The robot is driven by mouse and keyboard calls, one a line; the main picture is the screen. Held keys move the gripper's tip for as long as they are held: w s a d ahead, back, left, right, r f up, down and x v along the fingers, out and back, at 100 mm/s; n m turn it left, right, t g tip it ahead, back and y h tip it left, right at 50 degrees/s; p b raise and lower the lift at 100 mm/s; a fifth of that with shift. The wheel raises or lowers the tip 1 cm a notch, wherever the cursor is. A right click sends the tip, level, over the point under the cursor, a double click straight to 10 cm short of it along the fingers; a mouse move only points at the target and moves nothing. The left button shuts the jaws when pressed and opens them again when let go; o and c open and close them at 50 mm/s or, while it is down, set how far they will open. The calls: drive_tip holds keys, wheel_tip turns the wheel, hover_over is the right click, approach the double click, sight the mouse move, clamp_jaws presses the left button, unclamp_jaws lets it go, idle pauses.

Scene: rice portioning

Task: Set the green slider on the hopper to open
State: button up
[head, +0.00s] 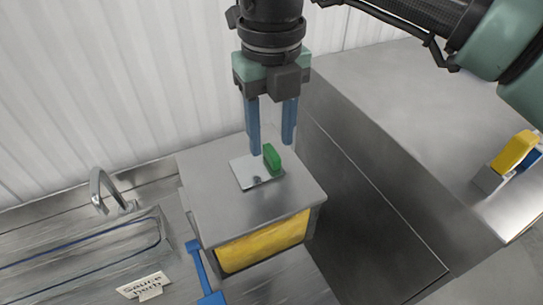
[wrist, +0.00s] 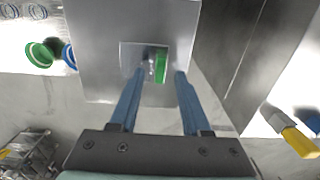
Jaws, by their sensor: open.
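The green slider (head: 272,158) stands upright on a pale square plate (head: 243,172) on top of the metal hopper (head: 215,160). In the wrist view the green slider (wrist: 160,66) sits at the right side of the plate, with a small dark slot to its left. My gripper (head: 271,147) is open, with two blue fingers pointing down just above and behind the slider in the head view. In the wrist view my gripper (wrist: 159,72) has one finger to each side of the slider, with gaps. I cannot tell whether either finger touches it.
The hopper's yellow front (head: 264,243) faces the near side, with a blue handle (head: 205,272) beside it. A sink (head: 80,255) with a faucet (head: 107,190) and a label card (head: 145,286) are at left. A yellow-handled object (head: 514,152) lies on the right metal counter (head: 420,110).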

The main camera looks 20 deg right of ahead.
wheel_tip(320, 180, down, 2)
drive_tip(key=shift+f+b, duration=0.1)
drive_tip(key=shift+b, duration=0.25)
clamp_jaws()
idle(1.2)
